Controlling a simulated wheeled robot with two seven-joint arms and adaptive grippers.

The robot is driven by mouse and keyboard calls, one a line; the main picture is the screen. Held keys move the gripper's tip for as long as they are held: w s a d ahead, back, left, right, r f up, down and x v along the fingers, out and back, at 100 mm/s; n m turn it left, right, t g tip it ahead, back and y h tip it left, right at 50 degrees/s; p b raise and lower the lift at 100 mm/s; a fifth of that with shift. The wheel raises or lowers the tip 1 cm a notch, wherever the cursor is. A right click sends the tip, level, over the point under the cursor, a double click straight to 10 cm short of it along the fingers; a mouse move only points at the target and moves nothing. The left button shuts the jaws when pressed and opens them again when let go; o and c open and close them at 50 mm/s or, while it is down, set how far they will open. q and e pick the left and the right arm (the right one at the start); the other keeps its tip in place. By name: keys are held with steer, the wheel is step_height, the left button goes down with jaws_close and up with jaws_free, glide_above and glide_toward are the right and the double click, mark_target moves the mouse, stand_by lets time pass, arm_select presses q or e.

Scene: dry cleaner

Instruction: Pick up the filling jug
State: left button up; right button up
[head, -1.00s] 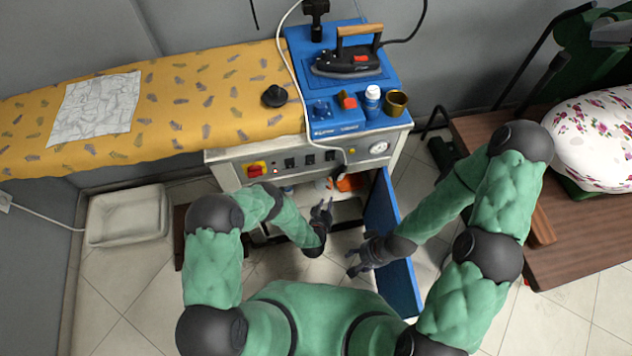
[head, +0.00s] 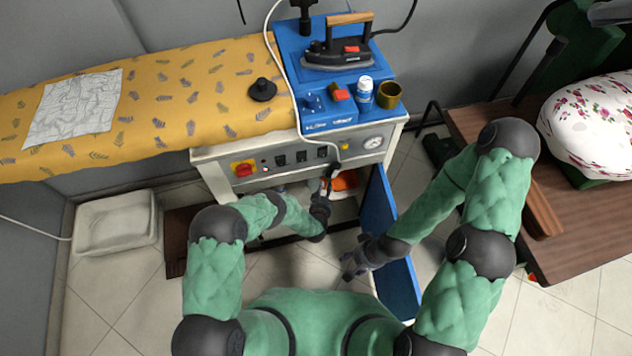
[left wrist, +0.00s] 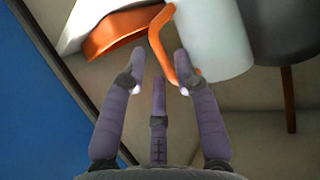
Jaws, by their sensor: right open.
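The filling jug shows in the left wrist view as a white body (left wrist: 215,38) with an orange handle (left wrist: 168,48), inside the open cabinet under the ironing unit. My left gripper (left wrist: 163,72) has its fingers spread and empty, with the tips close to the handle. I cannot tell whether they touch it. In the head view, my left gripper (head: 328,183) reaches into the cabinet opening and the jug is mostly hidden. My right gripper (head: 354,262) is open and empty, low beside the cabinet door.
The blue cabinet door (head: 385,235) stands open between my arms. An orange object (left wrist: 120,32) lies beside the jug, and a dark grey item (left wrist: 290,30) stands on its other side. Above are the iron (head: 338,55) and a brass cup (head: 389,95). A white basin (head: 115,225) sits on the floor.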

arm_select(q)
steer(key=shift+b+x, duration=0.3)
steer(key=shift+x, duration=0.7)
steer(key=shift+r, duration=0.1)
jaws_close()
steer(key=shift+r, duration=0.15)
